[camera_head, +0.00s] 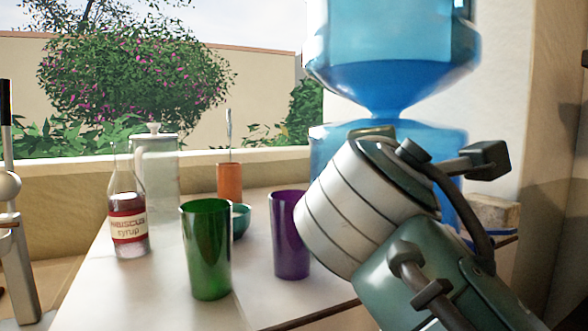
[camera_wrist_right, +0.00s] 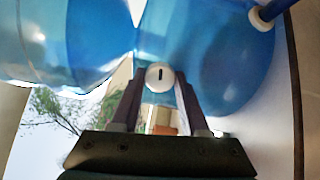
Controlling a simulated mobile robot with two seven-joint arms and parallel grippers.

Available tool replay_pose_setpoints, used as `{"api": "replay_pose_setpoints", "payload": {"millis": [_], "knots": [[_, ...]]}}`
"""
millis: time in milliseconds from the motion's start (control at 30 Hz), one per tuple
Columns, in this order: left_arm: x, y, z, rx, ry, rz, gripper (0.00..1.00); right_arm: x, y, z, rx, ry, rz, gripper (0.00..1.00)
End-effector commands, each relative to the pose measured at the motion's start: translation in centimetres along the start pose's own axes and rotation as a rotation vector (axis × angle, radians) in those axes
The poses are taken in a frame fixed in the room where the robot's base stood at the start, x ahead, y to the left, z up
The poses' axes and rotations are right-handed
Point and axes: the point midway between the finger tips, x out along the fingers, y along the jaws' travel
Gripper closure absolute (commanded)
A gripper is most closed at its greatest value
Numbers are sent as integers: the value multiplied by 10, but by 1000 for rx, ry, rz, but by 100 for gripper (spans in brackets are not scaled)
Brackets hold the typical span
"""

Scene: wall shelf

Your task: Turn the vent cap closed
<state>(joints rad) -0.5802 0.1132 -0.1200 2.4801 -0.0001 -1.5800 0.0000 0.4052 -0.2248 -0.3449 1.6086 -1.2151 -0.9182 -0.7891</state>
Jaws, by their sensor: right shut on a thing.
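The vent cap (camera_wrist_right: 160,70) is a small white disc with a dark slot, seen in the right wrist view against the blue water dispenser. The slot stands upright in that picture. My right gripper (camera_wrist_right: 160,82) has a finger on each side of the cap and is shut on it. The blue dispenser (camera_head: 335,140) stands at the back right in the head view, with a large bottle (camera_head: 390,75) upside down on top. My own right arm covers much of the dispenser there and hides the cap and the gripper. My left gripper is not in view.
The white table (camera_head: 130,295) holds a green cup (camera_head: 206,250), a purple cup (camera_head: 288,235), a syrup bottle (camera_head: 128,225), a clear jar (camera_head: 155,170), an orange holder (camera_head: 229,182) and a teal bowl (camera_head: 241,220). The purple cup is close to my right arm in the picture.

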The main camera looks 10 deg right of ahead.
Motion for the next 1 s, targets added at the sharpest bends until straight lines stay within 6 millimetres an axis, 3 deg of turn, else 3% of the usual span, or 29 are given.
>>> {"api": "replay_pose_setpoints", "payload": {"millis": [300,867,900,1000], "knots": [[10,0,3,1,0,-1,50,0,-1,0,136,0,0,100],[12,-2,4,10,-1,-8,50,0,0,0,169,0,-1,100],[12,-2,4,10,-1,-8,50,0,0,0,168,0,-1,54],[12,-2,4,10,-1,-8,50,0,0,0,168,0,-1,43]]}}
